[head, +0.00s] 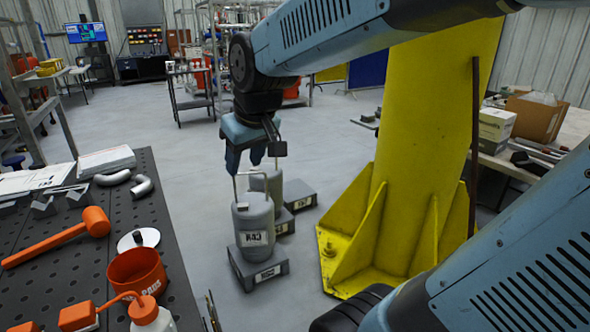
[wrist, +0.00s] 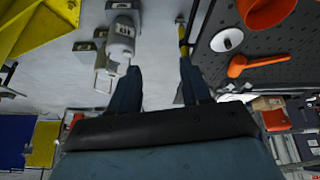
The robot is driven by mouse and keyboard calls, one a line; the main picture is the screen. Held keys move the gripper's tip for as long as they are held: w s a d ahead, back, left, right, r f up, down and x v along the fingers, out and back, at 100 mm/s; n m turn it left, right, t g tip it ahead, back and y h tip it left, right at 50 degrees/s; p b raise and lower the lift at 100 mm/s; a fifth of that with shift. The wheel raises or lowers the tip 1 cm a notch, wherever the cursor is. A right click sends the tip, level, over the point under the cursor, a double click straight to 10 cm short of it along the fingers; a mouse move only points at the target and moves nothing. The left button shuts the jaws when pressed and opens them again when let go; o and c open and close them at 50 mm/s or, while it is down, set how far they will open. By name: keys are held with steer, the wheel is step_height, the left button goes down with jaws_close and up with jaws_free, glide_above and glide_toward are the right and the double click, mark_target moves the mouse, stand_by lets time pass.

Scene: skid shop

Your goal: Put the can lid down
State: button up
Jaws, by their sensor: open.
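The can lid (head: 149,236), a pale round disc with a dark knob, lies on the dark perforated bench top (head: 165,215) just behind the orange can (head: 137,271). The can is open at the top and marked "PADS". In the wrist view the lid (wrist: 227,40) lies on the bench at the upper right, near the can (wrist: 264,10). My gripper (head: 246,160) is open and empty, pointing down out past the bench's right edge. In the wrist view its two fingers (wrist: 160,75) are apart with only floor between them. The gripper is clear of the lid.
An orange mallet (head: 62,237), pipe elbows (head: 140,184) and a white squeeze bottle (head: 152,315) are on the bench. Grey handled cylinders (head: 253,219) stand on floor blocks below my gripper. A yellow column (head: 425,130) rises at right. Floor behind is open.

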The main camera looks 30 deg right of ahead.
steer(key=s+d+m+h, duration=0.1)
steer(key=s+d+m, duration=0.2)
steer(key=s+d, duration=0.3)
steer(key=s, duration=0.3)
steer(key=shift+s+r, duration=0.15)
steer(key=shift+s, duration=0.05)
